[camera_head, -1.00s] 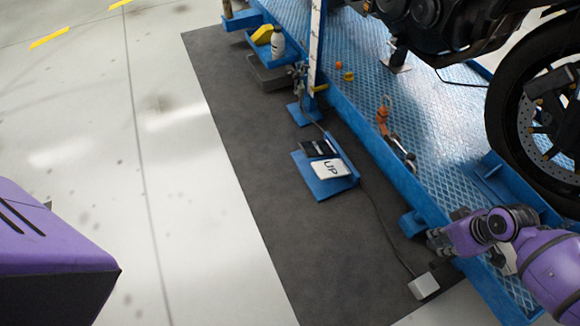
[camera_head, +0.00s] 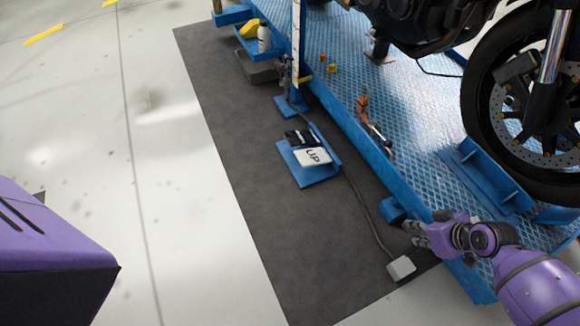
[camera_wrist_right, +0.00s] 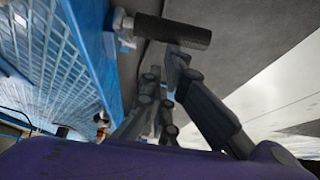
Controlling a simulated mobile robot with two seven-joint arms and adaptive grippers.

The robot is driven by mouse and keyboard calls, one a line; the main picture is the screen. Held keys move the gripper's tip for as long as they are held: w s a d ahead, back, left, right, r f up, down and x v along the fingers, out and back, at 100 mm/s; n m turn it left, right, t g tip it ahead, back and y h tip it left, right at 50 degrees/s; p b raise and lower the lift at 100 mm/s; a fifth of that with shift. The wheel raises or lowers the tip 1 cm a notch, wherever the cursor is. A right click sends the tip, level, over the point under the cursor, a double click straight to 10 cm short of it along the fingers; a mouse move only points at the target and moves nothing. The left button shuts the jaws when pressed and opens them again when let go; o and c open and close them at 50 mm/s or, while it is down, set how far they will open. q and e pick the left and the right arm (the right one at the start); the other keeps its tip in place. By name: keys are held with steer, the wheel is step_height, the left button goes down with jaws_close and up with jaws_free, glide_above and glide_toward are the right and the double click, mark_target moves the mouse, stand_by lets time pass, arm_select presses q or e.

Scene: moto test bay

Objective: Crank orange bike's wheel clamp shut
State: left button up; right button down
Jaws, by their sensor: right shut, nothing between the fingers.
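The front wheel (camera_head: 483,95) of the motorcycle stands on the blue lift platform at the right of the head view; little of the bike's body shows. Blue clamp plates (camera_head: 484,178) are beside the tyre's lower part. In the right wrist view a dark cylindrical handle (camera_wrist_right: 172,30) sticks out from a silver fitting (camera_wrist_right: 122,28) on the lift's blue side. My right gripper (camera_head: 414,233) is at the lift's near side edge, shut and empty. In the wrist view its fingers (camera_wrist_right: 172,72) are close to the handle; I cannot tell whether they touch it. My left gripper is out of view.
A blue pedal plate marked UP (camera_head: 317,156) lies on the dark mat (camera_head: 235,130), with a cable to a white box (camera_head: 401,268). An orange strap (camera_head: 362,107) lies on the platform. A blue post (camera_head: 297,50) and a tray with a bottle (camera_head: 264,38) stand farther back.

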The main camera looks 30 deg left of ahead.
steer(key=s+d+f, duration=0.2)
steer(key=d, duration=0.1)
steer(key=shift+s+d+f+b, duration=0.1)
steer(key=shift+f+b, duration=0.2)
steer(key=shift+f, duration=0.05)
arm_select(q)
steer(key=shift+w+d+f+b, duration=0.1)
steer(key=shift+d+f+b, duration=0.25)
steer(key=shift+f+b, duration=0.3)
arm_select(e)
steer(key=shift+s+d+f, duration=0.25)
steer(key=shift+d+f, duration=0.15)
steer(key=shift+f, duration=0.15)
steer(key=shift+s+d+f, duration=0.25)
steer(key=shift+d+f, duration=0.1)
steer(key=shift+f, duration=0.2)
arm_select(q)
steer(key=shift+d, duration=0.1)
arm_select(e)
steer(key=shift+d+f, duration=0.15)
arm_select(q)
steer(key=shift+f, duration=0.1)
arm_select(e)
steer(key=shift+y, duration=0.3)
